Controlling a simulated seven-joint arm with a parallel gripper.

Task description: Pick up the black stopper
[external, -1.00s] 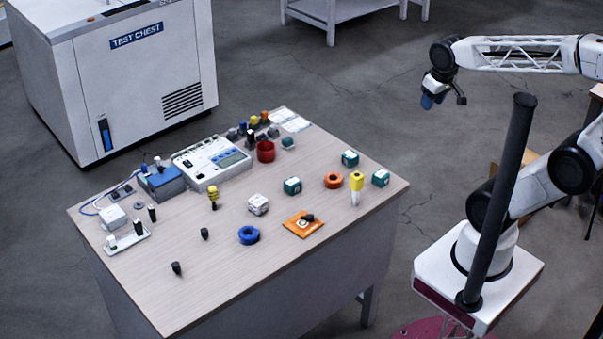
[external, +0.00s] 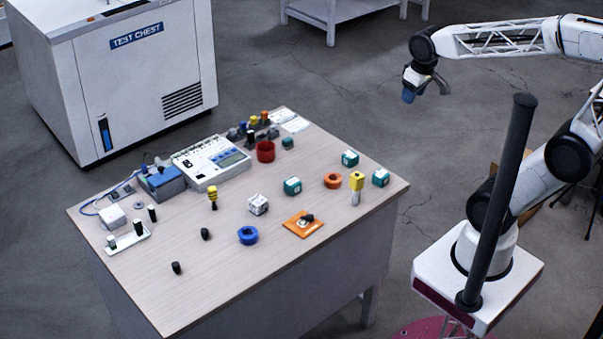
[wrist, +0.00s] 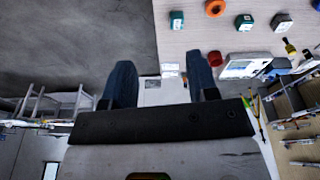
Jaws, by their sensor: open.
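Several small black stopper-like pieces stand on the table, and I cannot tell which one is the task's black stopper. One black piece (external: 205,234) and another black piece (external: 176,267) stand free at the near left. Two more dark pieces stand by a white tray (external: 128,241), and a black piece (external: 308,217) lies at an orange mat (external: 294,229). My gripper (external: 427,92) is open and empty, raised in the air beyond the table's right side. In the wrist view, my gripper's two blue-grey fingers (wrist: 162,72) are apart with nothing between them.
The wooden table (external: 250,290) also carries a blue ring (external: 248,235), an orange ring (external: 333,180), a yellow-topped piece (external: 357,182), green-and-white blocks, a red cup (external: 265,151) and a white instrument (external: 210,160). A dark post (external: 497,200) stands near my base.

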